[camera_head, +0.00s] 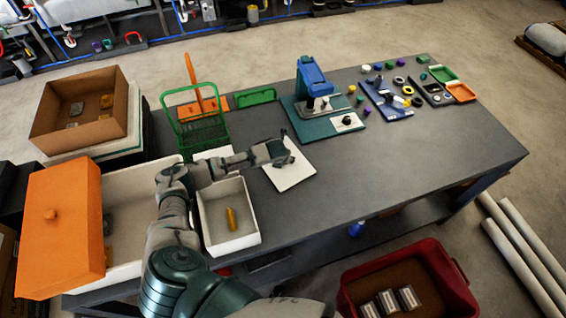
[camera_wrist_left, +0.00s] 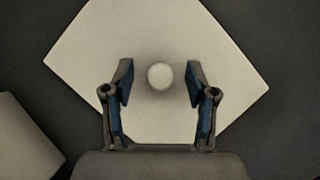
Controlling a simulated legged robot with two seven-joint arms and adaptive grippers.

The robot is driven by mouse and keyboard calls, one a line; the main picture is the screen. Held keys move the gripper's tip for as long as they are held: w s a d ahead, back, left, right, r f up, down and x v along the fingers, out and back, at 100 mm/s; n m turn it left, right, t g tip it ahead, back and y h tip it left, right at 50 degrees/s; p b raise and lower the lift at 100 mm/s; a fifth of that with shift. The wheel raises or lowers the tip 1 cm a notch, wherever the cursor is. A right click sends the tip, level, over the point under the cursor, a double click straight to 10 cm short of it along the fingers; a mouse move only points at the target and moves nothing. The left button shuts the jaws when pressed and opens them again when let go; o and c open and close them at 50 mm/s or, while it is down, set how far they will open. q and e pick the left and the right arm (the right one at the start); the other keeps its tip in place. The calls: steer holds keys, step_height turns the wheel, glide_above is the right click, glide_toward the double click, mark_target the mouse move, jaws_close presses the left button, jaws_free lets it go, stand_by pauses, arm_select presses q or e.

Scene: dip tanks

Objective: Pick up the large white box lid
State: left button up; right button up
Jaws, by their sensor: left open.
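The large white lid (camera_head: 292,176) lies flat on the dark grey table, right of the small white box. In the left wrist view the lid (camera_wrist_left: 160,30) is a pale square turned like a diamond, with a round knob (camera_wrist_left: 160,76) at its middle. My left gripper (camera_head: 284,154) is over the lid and partly hides it in the head view. In the wrist view its two blue-padded fingers (camera_wrist_left: 160,82) are apart, one on each side of the knob, with a gap to it on both sides. My right gripper is not in view.
A white open box (camera_head: 235,246) holding a yellow piece stands left of the lid. An orange lid (camera_head: 62,230) rests on a larger white tank. A green basket (camera_head: 200,133) and a blue-green press (camera_head: 313,85) stand behind. The table's right front is clear.

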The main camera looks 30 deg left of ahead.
arm_select(q)
steer(key=shift+d+r, duration=0.15)
steer(key=shift+d, duration=0.1)
steer(key=shift+c, duration=0.5)
steer(key=shift+s, duration=0.1)
steer(key=c, duration=0.8)
steer(key=shift+a, duration=0.1)
jaws_close()
steer(key=shift+a, duration=0.2)
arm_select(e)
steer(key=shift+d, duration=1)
